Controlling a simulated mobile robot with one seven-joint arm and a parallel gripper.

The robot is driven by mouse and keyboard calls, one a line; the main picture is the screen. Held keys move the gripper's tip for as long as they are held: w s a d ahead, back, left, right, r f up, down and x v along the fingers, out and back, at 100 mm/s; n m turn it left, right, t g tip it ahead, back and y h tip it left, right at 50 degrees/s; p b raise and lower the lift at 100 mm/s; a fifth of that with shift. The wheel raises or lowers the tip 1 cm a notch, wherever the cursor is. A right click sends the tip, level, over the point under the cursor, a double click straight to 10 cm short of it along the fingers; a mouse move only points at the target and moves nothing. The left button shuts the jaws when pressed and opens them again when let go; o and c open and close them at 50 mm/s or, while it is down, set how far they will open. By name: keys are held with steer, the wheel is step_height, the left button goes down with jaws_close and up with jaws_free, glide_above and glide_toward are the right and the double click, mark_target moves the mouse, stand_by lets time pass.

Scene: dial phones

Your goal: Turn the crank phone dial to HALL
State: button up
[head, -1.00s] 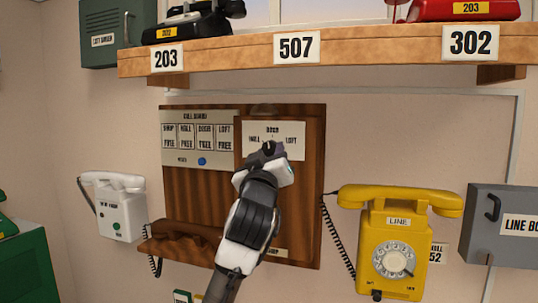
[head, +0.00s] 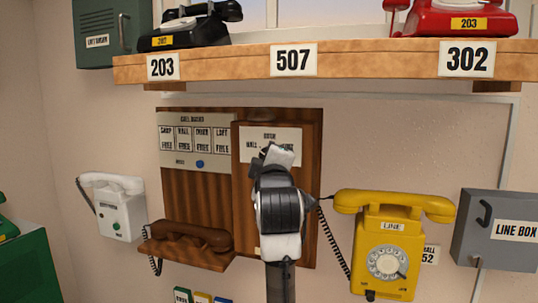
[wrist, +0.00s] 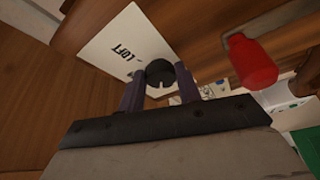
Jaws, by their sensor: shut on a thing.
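The crank phone is a wooden box (head: 307,215) on a wall panel, with a white dial plate (head: 288,134) on its upper front. In the head view part of HALL shows at the plate's left, and my gripper (head: 270,155) covers the dial knob and the plate's right side. In the wrist view my gripper (wrist: 158,84) has its two fingers on either side of the round black dial knob (wrist: 159,71), shut on it. A pale mark shows on the knob. LOFT reads on the plate (wrist: 122,50). HALL is not visible in the wrist view.
A red crank handle (wrist: 252,62) sticks out close to the right finger in the wrist view. A brown handset (head: 190,236) rests left of my arm, a yellow phone (head: 385,250) hangs at right, and a wooden shelf (head: 380,62) runs above.

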steer(key=shift+n, duration=0.6)
steer(key=o, duration=1)
steer(key=shift+c, duration=0.2)
steer(key=s+f+b, duration=0.1)
steer(key=s+b, duration=0.2)
steer(key=s, duration=1)
steer(key=shift+s+d+f+b, duration=0.2)
steer(key=shift+s+d+b, duration=0.15)
steer(key=shift+s+d, duration=0.05)
